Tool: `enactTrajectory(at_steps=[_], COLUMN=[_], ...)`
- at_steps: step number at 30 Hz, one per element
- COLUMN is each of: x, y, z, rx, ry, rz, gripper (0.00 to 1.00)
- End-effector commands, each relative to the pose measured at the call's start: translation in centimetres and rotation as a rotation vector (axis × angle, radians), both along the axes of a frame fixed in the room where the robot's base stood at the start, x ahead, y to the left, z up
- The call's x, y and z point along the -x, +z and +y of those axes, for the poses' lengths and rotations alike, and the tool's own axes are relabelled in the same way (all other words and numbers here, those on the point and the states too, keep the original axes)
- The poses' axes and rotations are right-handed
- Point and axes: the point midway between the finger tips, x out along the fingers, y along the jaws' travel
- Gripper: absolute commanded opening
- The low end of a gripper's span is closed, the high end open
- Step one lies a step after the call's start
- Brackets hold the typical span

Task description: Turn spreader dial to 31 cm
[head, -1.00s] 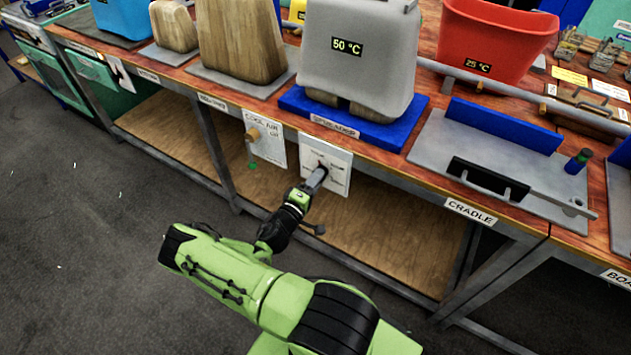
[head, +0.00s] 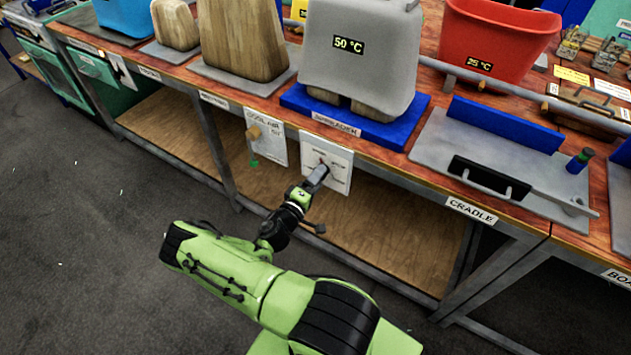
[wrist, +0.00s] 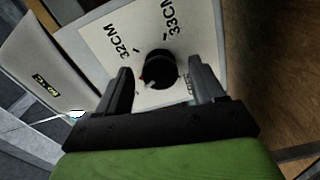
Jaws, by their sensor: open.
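The spreader dial (wrist: 160,68) is a round black knob on a white panel (wrist: 95,38) in the wrist view. The labels 32CM and 33CM show on its far side; another label beside the right finger is mostly hidden. A small reddish mark shows on the knob's lower left edge. My gripper (wrist: 160,76) is open, one finger on each side of the knob, with visible gaps. In the head view the panel (head: 340,165) hangs on the bench front, and my gripper (head: 318,176) is in front of it, hiding most of the dial.
A COOL AIR panel (head: 278,150) with a wooden knob hangs just left of the dial panel. A grey form marked 50 °C (head: 375,70) stands on a blue base above. The wooden lower shelf (head: 385,240) is empty.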

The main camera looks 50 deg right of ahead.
Motion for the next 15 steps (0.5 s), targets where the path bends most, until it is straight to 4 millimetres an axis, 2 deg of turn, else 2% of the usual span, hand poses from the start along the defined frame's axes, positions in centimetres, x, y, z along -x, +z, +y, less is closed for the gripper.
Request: enactTrajectory(at_steps=[2,5,15], x=[0.0,0.1,0.9], y=[0.0,0.1,0.2], z=[0.3,1.9,11.4], rx=[0.0,-0.001,-0.002], ry=[0.0,0.003,0.007], rz=[0.0,0.002,0.001], gripper=[0.68,0.68,0.68])
